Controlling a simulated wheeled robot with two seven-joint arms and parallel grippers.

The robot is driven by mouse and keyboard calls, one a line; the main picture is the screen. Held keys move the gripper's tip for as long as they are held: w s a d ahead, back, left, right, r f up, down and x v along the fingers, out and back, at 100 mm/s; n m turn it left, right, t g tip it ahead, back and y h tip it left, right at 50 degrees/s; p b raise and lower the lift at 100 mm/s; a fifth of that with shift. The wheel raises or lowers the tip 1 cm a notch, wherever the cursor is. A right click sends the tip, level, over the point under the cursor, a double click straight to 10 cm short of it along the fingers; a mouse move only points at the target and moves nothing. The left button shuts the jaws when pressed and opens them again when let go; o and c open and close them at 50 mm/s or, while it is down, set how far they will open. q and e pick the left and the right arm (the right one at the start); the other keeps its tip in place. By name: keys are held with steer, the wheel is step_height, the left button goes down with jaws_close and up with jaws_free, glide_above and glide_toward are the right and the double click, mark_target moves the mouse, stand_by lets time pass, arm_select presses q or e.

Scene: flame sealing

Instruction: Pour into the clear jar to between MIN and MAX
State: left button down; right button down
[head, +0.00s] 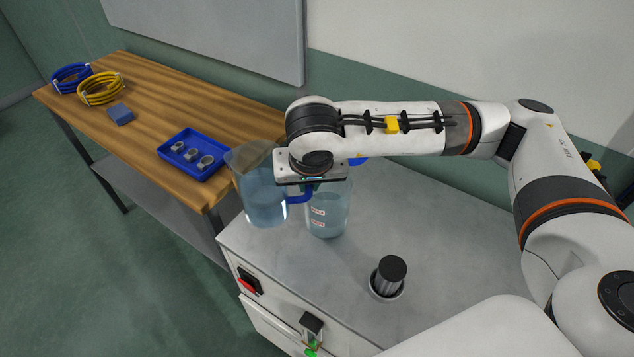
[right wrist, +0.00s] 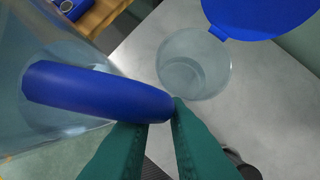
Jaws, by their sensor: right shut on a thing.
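A clear pitcher (head: 262,195) with pale blue liquid and a blue handle (head: 298,198) hangs near the cabinet's left edge, roughly upright. My right gripper (head: 313,186) is shut on that handle, which also shows between the fingertips in the right wrist view (right wrist: 95,92). The clear jar (head: 328,218) stands on the cabinet top just right of the pitcher, with red-marked labels on its side. Its lower part looks bluish; the exact level against the marks is hard to tell. Its blue lid (right wrist: 262,18) is swung open. My gripper partly hides the jar's rim. My left gripper is not in view.
A black-topped cylinder (head: 391,272) stands on the grey cabinet top (head: 450,260), front right of the jar.

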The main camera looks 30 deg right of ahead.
steer(key=w+a+f+m+g+h+b, duration=0.3)
steer(key=w+a+f+m+b, duration=0.15)
steer(key=w+m, duration=0.7)
steer(key=w+a+f+m+g+y+b, duration=0.1)
steer(key=a+f+m+g+y+b, duration=0.1)
steer(key=a+m, duration=0.4)
steer(key=w+a+f+m+g+y+b, duration=0.1)
steer(key=a+m, duration=0.5)
steer(key=m, duration=1)
steer(key=shift+w+f+g+y+b, duration=0.35)
steer(key=shift+f+g+y+b, duration=0.55)
steer(key=shift+f+g+b, duration=0.7)
steer(key=shift+f, duration=0.2)
